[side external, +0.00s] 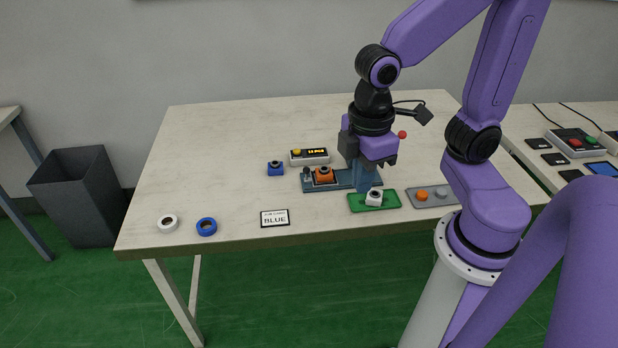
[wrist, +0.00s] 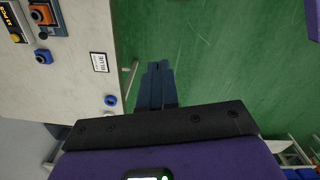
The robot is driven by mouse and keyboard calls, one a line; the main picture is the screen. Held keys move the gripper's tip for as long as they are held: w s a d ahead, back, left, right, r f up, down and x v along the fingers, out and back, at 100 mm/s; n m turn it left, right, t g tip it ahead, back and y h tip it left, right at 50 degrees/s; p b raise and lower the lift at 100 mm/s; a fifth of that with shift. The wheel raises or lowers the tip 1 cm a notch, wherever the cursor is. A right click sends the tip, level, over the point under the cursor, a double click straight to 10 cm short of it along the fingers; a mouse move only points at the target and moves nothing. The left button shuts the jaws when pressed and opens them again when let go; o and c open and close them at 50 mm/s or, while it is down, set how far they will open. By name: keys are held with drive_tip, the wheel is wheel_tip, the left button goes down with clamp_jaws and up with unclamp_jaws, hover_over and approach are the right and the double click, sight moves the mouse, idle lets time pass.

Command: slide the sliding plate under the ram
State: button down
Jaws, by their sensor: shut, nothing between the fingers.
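An orange holder with a dark round top, which appears to be the sliding plate's carriage (side external: 323,176), sits on the left part of a blue-grey press base (side external: 345,187). A small dark knob stands at the base's left end. The carriage also shows in the wrist view (wrist: 40,30), at the top left. The press column (side external: 366,178) stands to the right, its upper part and the ram hidden behind my arm. My gripper (side external: 385,161) is up in front of the press, apart from the carriage; in the wrist view its fingers (wrist: 157,66) are together and empty, against the floor.
A counter box (side external: 310,157) and blue block (side external: 276,169) are near the press. A green plate (side external: 357,206) with a white piece and a grey tray (side external: 433,203) lie in front. A BLUE card (side external: 274,218) and two rings lie left. The left tabletop is mostly clear.

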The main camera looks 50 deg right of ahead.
drive_tip(key=w+f+m+g+h, duration=0.1)
drive_tip(key=w+f, duration=0.1)
drive_tip(key=w, duration=0.7)
drive_tip(key=w+f+m+h, duration=0.1)
drive_tip(key=w+f, duration=0.2)
drive_tip(key=w, duration=0.7)
drive_tip(key=w+d+f+m+g, duration=0.1)
drive_tip(key=w+d+f+g, duration=0.1)
drive_tip(key=w+d+f, duration=1)
drive_tip(key=shift+w+d+h, duration=0.4)
drive_tip(key=shift+w+d, duration=0.15)
drive_tip(key=shift+w, duration=0.1)
drive_tip(key=shift+f, duration=0.1)
drive_tip(key=x, duration=1)
drive_tip(key=shift+s+f, duration=0.15)
drive_tip(key=shift+s, duration=0.15)
drive_tip(key=shift+s+d+r, duration=0.2)
drive_tip(key=shift+s+d, duration=0.55)
drive_tip(key=shift+d, duration=0.1)
drive_tip(key=shift+s+d, duration=0.5)
